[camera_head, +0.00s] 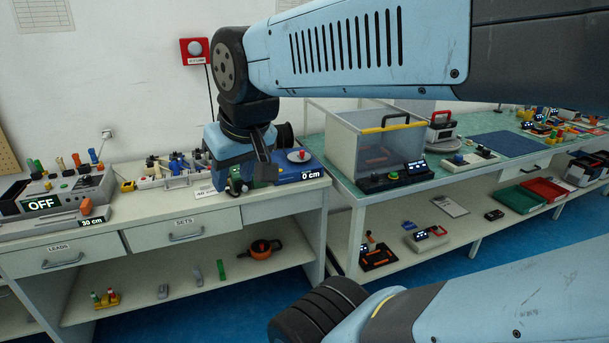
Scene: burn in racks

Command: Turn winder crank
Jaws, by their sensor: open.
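A blue device (291,175) with a "0 cm" readout stands at the right end of the left bench. I take it to be the winder. On it is a pale round disc (293,157) with a red knob (301,154), which looks like the crank. My gripper (265,168) hangs down just left of the disc, over the left part of the device. It is open, with nothing visible between its fingers. My gripper and wrist hide the left side of the device. I cannot tell whether a finger touches it.
A clear box with a yellow-edged lid (385,127) stands close by on the right bench. A tray of coloured tools (178,168) is left of my gripper. Further left are an "OFF" unit (62,196) and a "30 cm" device (62,222). Shelves below hold loose items.

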